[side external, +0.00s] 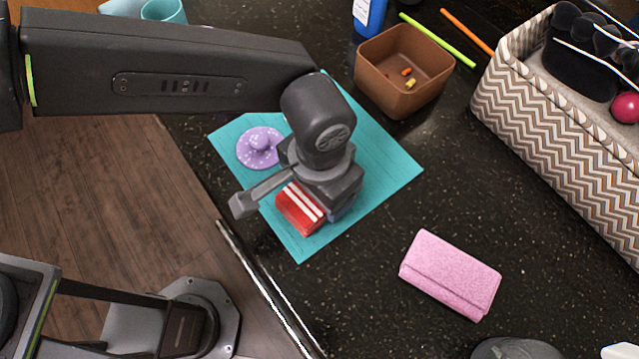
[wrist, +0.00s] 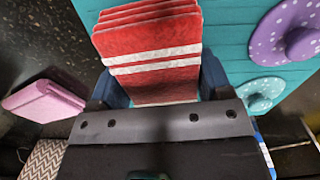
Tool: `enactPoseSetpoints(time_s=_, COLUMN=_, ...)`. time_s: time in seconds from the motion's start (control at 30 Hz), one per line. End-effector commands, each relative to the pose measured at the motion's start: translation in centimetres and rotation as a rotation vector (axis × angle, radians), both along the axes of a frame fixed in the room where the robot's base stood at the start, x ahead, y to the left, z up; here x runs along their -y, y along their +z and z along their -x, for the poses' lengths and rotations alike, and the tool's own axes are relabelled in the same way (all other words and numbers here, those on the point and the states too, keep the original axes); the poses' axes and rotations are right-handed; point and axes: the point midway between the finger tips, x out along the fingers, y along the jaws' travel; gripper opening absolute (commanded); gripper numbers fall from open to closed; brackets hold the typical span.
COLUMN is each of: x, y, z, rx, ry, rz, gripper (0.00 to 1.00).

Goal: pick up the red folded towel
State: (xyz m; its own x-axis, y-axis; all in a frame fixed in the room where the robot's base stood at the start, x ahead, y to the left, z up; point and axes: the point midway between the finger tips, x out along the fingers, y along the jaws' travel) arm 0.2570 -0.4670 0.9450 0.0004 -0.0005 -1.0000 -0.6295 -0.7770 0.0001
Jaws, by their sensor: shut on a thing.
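The red folded towel (side external: 299,210) with white stripes is under my gripper (side external: 320,205), over the teal mat (side external: 385,160). In the wrist view the towel (wrist: 150,45) stands between the two blue fingers of my gripper (wrist: 160,82), with its folded layers showing at the top. The fingers are shut on its sides. My wrist hides part of the towel in the side view, and I cannot tell whether it touches the mat.
A purple dotted lid-like disc (side external: 258,147) lies on the mat beside my gripper. A brown bowl (side external: 404,68) with small pieces stands behind. A pink wallet (side external: 450,274) lies at the right front. A zigzag-patterned basket (side external: 560,135) fills the right. Dark counter between them is clear.

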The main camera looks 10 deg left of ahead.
Motion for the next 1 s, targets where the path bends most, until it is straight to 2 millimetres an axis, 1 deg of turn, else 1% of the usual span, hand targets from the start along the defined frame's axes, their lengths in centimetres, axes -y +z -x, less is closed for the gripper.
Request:
enactPoseSetpoints(time_s=0.17, x=0.1, y=2.0, z=0.0, rx=0.002, ry=0.0, rz=0.003, gripper=0.47)
enactPoseSetpoints(time_s=0.27, x=0.1, y=3.9, z=0.0, rx=0.003, ry=0.0, rz=0.005, gripper=0.47)
enactPoseSetpoints(time_s=0.5, x=-4.8, y=7.0, z=-2.8, rx=0.002, ry=0.005, rz=0.003, gripper=0.47)
enactPoseSetpoints(time_s=0.7, x=-8.0, y=9.2, z=-4.7, rx=0.002, ry=0.004, rz=0.001, gripper=0.47)
enactPoseSetpoints(time_s=0.83, x=-9.3, y=10.0, z=-5.4, rx=0.0, ry=0.002, rz=0.0, gripper=0.47)
enactPoseSetpoints(time_s=1.0, x=-10.0, y=10.6, z=-5.8, rx=0.0, ry=0.0, rz=0.0, gripper=0.47)
